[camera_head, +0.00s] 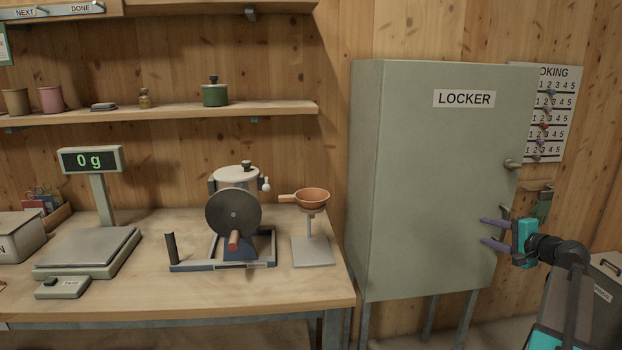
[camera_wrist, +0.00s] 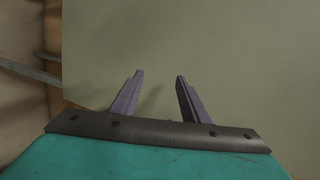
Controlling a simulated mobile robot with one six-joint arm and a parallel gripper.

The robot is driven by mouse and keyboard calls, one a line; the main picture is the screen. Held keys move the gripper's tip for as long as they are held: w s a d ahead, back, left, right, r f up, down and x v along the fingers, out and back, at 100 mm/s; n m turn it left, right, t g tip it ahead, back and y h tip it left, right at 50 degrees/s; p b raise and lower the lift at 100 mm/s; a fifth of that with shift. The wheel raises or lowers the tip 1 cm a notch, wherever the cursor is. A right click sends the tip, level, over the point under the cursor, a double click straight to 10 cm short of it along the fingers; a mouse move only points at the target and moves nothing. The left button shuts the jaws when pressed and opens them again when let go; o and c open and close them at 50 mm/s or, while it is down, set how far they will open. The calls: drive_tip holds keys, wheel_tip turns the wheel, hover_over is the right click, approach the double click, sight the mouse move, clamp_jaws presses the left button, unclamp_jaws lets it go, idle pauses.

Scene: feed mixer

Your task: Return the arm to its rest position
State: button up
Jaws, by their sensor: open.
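My gripper (camera_head: 484,232) is at the right in the head view, in front of the lower right part of the grey-green locker (camera_head: 425,180). Its two purple fingers point left toward the locker door. In the wrist view my gripper (camera_wrist: 155,88) has its fingers spread apart with nothing between them. The plain locker surface (camera_wrist: 235,50) fills most of the background there. I cannot tell whether the fingertips touch the door. My arm reaches in from the lower right of the head view.
A locker handle (camera_head: 513,163) sits above my gripper. A wooden workbench (camera_head: 200,300) at the left carries a scale (camera_head: 90,250), a hand-cranked mixer (camera_head: 235,205) and a copper funnel on a stand (camera_head: 312,197). A peg board (camera_head: 550,110) hangs behind the locker's right side.

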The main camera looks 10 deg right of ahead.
drive_tip(key=w+a+f+n+g+y+p, duration=0.25)
drive_tip(key=a+f+n+g, duration=0.2)
drive_tip(key=a+f, duration=1.65)
drive_tip(key=s+a+f+n+g+y, duration=0.1)
drive_tip(key=s+a+f+g, duration=0.2)
drive_tip(key=a+f, duration=0.5)
drive_tip(key=s+a+f+n+g, duration=0.2)
drive_tip(key=s+a+f+g, duration=0.15)
drive_tip(key=a+f, duration=0.5)
drive_tip(key=s+a+f+n+g+p, duration=0.35)
drive_tip(key=s+a+f, duration=0.65)
drive_tip(key=s+f, duration=0.4)
drive_tip(key=s+a+f+n+g+h, duration=0.2)
drive_tip(key=s+n, duration=0.1)
drive_tip(key=s, duration=0.7)
drive_tip(key=s+a+f+n+g+h, duration=0.2)
drive_tip(key=s+g, duration=0.1)
drive_tip(key=s, duration=0.8)
drive_tip(key=shift+f+n+g+p, duration=0.2)
drive_tip(key=shift+n+g+p, duration=0.15)
drive_tip(key=shift+n+p, duration=0.1)
